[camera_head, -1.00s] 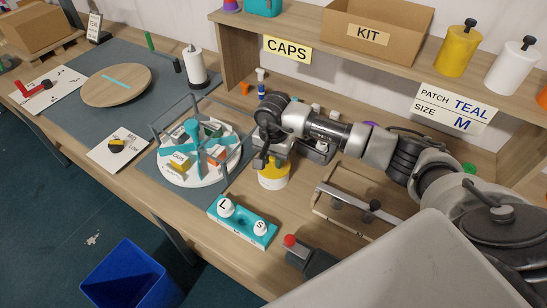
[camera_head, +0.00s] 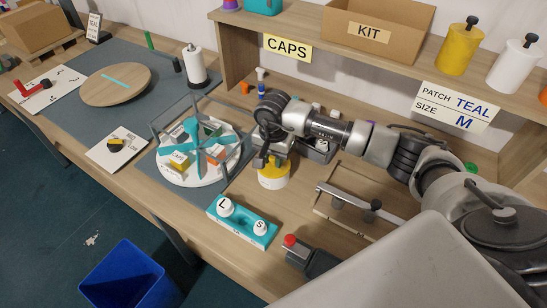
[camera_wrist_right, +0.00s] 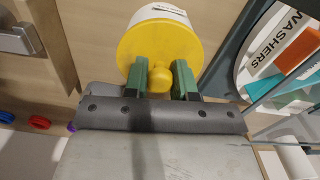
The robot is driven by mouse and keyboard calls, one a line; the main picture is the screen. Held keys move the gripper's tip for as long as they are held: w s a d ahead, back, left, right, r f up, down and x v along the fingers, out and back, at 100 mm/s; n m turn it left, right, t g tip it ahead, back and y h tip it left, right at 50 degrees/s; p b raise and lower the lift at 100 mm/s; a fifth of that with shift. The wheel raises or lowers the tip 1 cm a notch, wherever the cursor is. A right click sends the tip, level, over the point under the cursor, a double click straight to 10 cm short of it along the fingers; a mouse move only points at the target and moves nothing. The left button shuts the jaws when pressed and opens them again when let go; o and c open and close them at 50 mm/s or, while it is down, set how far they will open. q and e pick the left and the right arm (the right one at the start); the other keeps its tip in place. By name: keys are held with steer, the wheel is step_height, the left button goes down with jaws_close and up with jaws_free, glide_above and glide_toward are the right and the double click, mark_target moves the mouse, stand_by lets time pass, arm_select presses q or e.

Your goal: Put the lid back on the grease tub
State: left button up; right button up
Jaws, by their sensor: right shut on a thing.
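The grease tub (camera_head: 274,181) is a short yellow and white tub on the bench, right of the round tray. My right gripper (camera_head: 264,161) points down just above it and hides part of its top. In the right wrist view the round yellow lid (camera_wrist_right: 141,45) shows with its knob between the green fingers of my right gripper (camera_wrist_right: 160,80). The gripper is shut on the knob. A white labelled side (camera_wrist_right: 158,9) shows just past the lid's edge. I cannot tell whether the lid is fully seated. My left gripper is not in view.
The round divided tray (camera_head: 172,178) with upright rails stands close left of the tub. A teal holder (camera_head: 256,238) with two white knobs is in front, and a dark device with a red button (camera_head: 290,240) is nearby. The shelf (camera_head: 300,35) rises behind.

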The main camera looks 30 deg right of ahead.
stand_by(0.4)
steer(key=o, duration=1.5)
steer(key=shift+c, duration=0.2)
steer(key=shift+r, duration=0.1)
steer(key=shift+r+p, duration=1.7)
steer(key=shift+r, duration=1.65)
jaws_close()
